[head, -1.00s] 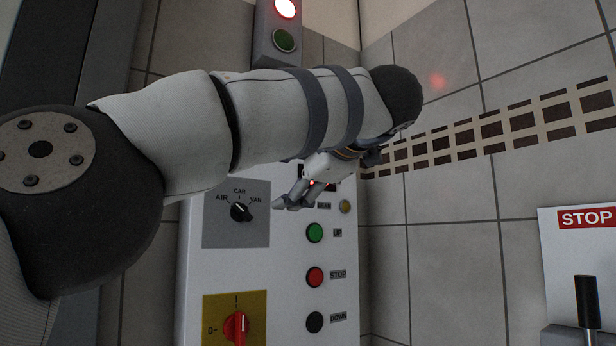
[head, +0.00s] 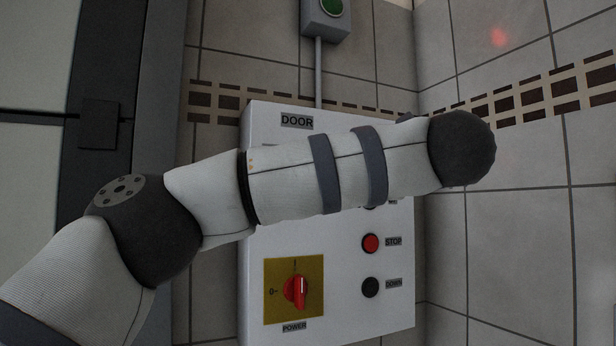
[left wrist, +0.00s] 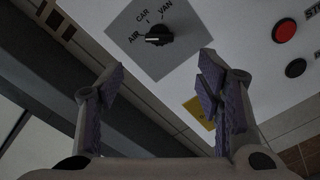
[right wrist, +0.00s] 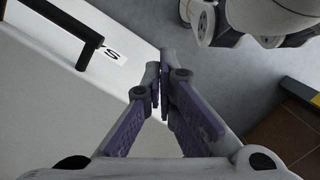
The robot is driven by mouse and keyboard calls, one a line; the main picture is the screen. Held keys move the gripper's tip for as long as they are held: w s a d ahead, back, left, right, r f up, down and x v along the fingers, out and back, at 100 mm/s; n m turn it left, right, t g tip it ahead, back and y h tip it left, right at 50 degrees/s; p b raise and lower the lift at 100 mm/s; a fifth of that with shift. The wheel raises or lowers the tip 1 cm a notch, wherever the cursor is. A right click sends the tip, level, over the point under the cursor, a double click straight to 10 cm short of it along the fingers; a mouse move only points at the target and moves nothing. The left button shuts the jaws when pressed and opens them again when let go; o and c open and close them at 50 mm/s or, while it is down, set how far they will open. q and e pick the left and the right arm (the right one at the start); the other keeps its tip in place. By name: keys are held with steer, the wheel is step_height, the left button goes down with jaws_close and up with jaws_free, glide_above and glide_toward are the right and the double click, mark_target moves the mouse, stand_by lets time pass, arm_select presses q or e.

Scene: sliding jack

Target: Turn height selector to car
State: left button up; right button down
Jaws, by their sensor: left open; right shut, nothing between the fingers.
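The black height selector knob (left wrist: 159,35) sits on a grey square plate (left wrist: 180,60) with the labels AIR, CAR and VAN. In the left wrist view its pointer end looks turned to AIR. My left gripper (left wrist: 163,72) is open and empty, pointing at the panel. The knob appears ahead of it, between the lines of the two fingers, and apart from them. In the head view my left forearm covers the selector and hides the left gripper. My right gripper (right wrist: 159,82) is shut and empty, away from the selector.
The white control panel (head: 340,315) carries a red power switch (head: 296,291), a red STOP button (head: 370,243) and a black DOWN button (head: 370,287). A green button (head: 332,7) is above. In the right wrist view, a black bar handle (right wrist: 60,22) stands on a white surface.

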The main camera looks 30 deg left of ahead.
arm_select(q)
steer(key=x, duration=1.2)
steer(key=shift+s, duration=0.1)
steer(key=c, duration=1.2)
